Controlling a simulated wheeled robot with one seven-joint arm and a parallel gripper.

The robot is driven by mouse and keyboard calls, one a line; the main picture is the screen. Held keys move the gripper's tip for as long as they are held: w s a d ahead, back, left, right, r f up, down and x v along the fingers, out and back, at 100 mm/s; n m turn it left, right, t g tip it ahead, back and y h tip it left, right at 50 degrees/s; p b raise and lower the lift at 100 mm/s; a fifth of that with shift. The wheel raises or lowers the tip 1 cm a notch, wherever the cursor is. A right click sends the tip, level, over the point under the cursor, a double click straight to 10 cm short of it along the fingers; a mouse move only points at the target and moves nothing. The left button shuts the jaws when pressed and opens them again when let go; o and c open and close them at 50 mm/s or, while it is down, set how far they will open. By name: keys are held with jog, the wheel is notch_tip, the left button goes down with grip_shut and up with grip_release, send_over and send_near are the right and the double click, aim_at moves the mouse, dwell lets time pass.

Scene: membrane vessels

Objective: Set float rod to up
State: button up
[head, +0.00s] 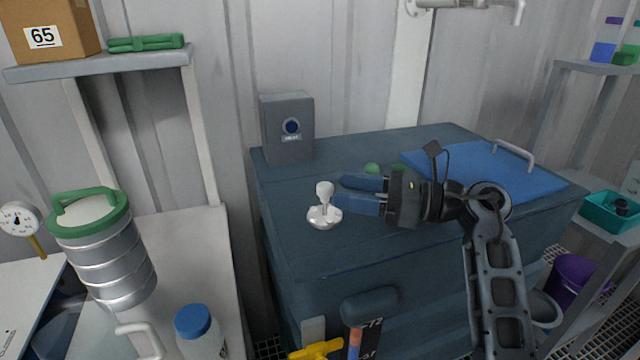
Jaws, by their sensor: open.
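A short white rod with a rounded knob (325,190) stands upright from a round white base (323,218) on the dark blue vessel top; it looks like the float rod. No label on it can be read. My gripper (340,192) comes in from the right with its two blue fingers pointing left. It is open and empty. The fingertips are just right of the knob, one finger farther back than the other. I cannot tell whether the nearer fingertip touches the rod.
A grey box with a round dark button (291,126) stands at the vessel's back left corner. A blue lid with a handle (485,168) covers its right part. A small green thing (372,169) shows behind my gripper. A yellow valve handle (316,349) is at the front.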

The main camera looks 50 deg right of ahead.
aim_at(325, 185)
jog(key=shift+p+x, duration=0.3)
jog(key=shift+x, duration=2.3)
jog(key=shift+c, duration=0.4)
grip_shut()
